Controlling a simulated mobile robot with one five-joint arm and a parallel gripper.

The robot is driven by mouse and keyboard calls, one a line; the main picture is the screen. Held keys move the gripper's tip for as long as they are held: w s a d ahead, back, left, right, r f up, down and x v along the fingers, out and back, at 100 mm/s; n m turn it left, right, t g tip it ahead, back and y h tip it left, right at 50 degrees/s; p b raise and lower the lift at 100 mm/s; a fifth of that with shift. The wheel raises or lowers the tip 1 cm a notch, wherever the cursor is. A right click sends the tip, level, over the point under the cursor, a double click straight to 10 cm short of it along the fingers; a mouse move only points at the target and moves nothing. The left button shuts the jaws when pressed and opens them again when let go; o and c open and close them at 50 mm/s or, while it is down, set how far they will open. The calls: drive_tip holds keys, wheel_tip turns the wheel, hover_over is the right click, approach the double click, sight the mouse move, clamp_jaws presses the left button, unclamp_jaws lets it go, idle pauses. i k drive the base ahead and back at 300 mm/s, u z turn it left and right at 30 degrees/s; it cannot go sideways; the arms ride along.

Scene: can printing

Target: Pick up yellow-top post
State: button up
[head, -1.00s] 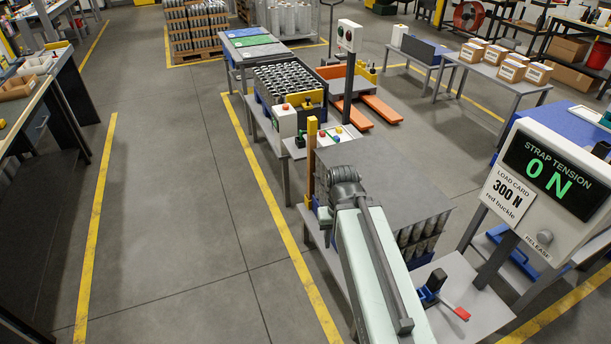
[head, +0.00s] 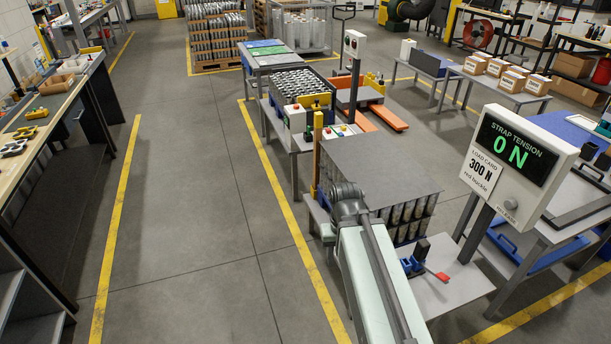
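A post (head: 317,160) with a yellow upper part and an orange-brown lower part stands upright at the near-left corner of the grey-topped can stack. My arm reaches up from the bottom of the head view, and its grey joint is just right of and below the post, overlapping the table corner in the picture. My gripper is not visible, so I cannot tell its state or how far it is from the post. The post's foot is partly hidden by the table edge.
The can stack (head: 376,165) sits on a table right of the post. A strap tension display (head: 518,155) reading 0 N stands right, near a clamp with a red lever (head: 437,275). Floor left of the yellow line is clear up to the left workbench (head: 62,110).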

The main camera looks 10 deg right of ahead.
sight(318, 116)
drive_tip(key=z, duration=0.2)
drive_tip(key=i, duration=0.8)
drive_tip(key=u, duration=0.9)
drive_tip(key=i, duration=2.25)
drive_tip(key=u, duration=1.3)
